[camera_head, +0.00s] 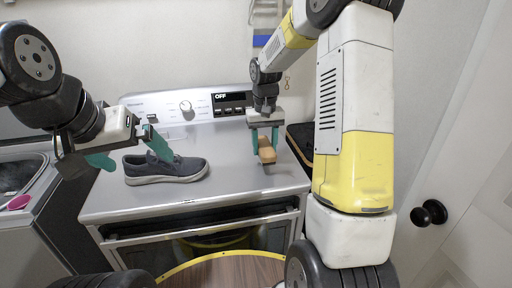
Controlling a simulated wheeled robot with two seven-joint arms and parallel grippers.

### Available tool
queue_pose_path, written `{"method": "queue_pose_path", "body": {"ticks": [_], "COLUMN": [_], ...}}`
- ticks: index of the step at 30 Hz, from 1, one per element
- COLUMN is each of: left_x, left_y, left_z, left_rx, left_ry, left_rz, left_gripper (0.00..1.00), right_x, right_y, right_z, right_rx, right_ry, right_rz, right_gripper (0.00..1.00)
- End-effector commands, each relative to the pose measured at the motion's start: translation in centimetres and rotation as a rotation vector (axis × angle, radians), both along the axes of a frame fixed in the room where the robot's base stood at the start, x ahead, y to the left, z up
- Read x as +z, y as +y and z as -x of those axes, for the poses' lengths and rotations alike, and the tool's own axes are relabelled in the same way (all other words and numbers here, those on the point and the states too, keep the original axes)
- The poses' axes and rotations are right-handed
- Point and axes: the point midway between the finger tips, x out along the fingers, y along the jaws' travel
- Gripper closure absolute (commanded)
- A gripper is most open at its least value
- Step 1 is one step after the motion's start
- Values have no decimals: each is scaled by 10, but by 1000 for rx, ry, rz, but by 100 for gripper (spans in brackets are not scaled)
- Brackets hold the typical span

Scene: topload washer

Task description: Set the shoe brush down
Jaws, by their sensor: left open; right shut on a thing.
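The shoe brush (267,153), with a tan wooden body, is held between the teal fingers of my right gripper (265,147). It is at the right part of the washer's grey top (235,188), close to the surface; I cannot tell whether it touches. My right gripper is shut on it. A dark grey shoe (180,171) with a pale sole lies on the left part of the top, toe to the right. My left gripper (128,158) is open at the shoe's heel end, with one teal finger in front of the shoe's upper part.
The control panel (190,105) with a knob and an OFF display runs along the back. A dark item (300,140) stands at the right rear, partly hidden by my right arm. Another machine (28,190) is at the left. The top between shoe and brush is clear.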

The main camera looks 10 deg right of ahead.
Motion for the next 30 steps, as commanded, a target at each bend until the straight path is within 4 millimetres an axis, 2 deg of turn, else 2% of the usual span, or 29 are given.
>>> {"method": "queue_pose_path", "body": {"ticks": [6,18,19,21,30], "left_x": [0,0,0,0,0], "left_y": [0,0,0,0,0], "left_z": [0,0,0,0,0], "left_rx": [0,0,0,0,0], "left_ry": [0,0,0,0,0], "left_rz": [0,0,0,0,0], "left_gripper": [0,0,0,0,0], "right_x": [-33,-39,-39,-39,-38], "right_y": [0,0,0,0,0], "right_z": [0,0,0,0,0], "right_rx": [0,0,-1,-1,-1], "right_ry": [3,1,0,0,0], "right_rz": [0,0,0,0,0], "right_gripper": [93,93,49,35,33]}}
